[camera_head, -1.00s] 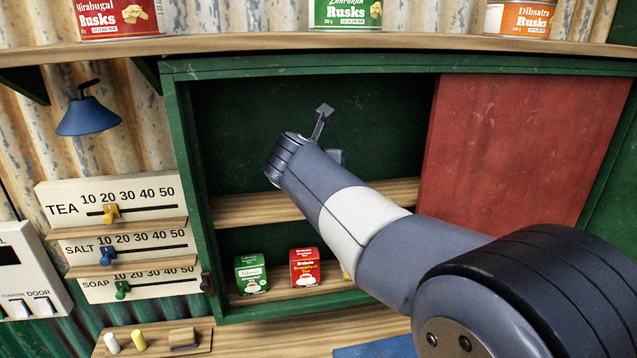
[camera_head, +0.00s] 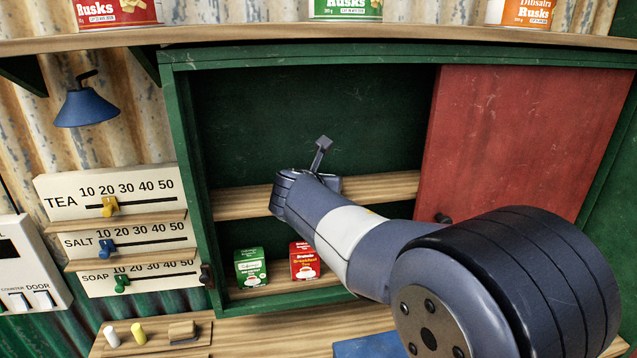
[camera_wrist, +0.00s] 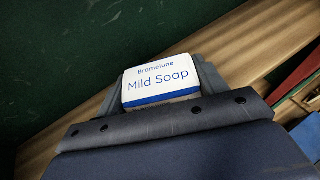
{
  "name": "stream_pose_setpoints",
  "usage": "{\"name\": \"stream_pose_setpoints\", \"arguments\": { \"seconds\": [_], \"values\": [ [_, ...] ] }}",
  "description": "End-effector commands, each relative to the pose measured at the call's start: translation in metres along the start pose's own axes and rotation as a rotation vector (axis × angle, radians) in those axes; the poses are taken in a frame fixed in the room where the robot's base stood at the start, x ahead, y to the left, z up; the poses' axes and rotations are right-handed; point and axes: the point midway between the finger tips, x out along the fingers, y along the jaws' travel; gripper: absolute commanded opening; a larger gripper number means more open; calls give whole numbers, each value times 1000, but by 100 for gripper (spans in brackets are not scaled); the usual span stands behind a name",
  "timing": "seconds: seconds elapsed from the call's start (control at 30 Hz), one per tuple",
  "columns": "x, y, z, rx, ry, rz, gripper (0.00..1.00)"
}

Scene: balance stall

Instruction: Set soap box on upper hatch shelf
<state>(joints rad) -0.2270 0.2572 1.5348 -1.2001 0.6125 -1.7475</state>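The white soap box (camera_wrist: 160,82), lettered "Mild Soap" in blue, shows in the wrist view between the grey fingers of my gripper (camera_wrist: 166,72). The fingers are at its two sides and look shut on it. The upper hatch shelf (camera_head: 240,203) is a bare wooden board across the green hatch. In the wrist view the wooden shelf (camera_wrist: 110,97) runs slantwise behind the box. In the head view my wrist is in front of this shelf and hides the fingers and the box. I cannot tell whether the box touches the board.
A green box (camera_head: 250,267) and a red box (camera_head: 304,261) stand on the lower shelf. A red sliding panel (camera_head: 520,140) covers the hatch's right side. Sliders (camera_head: 115,205) and a blue lamp (camera_head: 86,107) are at left. The upper shelf's left part is free.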

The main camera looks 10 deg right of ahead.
Motion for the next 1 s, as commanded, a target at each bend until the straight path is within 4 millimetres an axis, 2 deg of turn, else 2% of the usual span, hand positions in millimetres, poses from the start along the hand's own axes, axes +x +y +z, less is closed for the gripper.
{"name": "stream_pose_setpoints", "arguments": {
  "seconds": [0.03, 0.27, 0.6, 0.77, 1.0],
  "values": [
    [0, 0, 0, 0, 0, 0, 70],
    [0, 0, 0, 0, 0, 0, 89],
    [-3, 0, 5, 0, 0, 0, 89],
    [-26, 1, 3, 1, -2, 4, 89],
    [-76, 1, 3, 1, -3, 5, 89]
  ]
}}
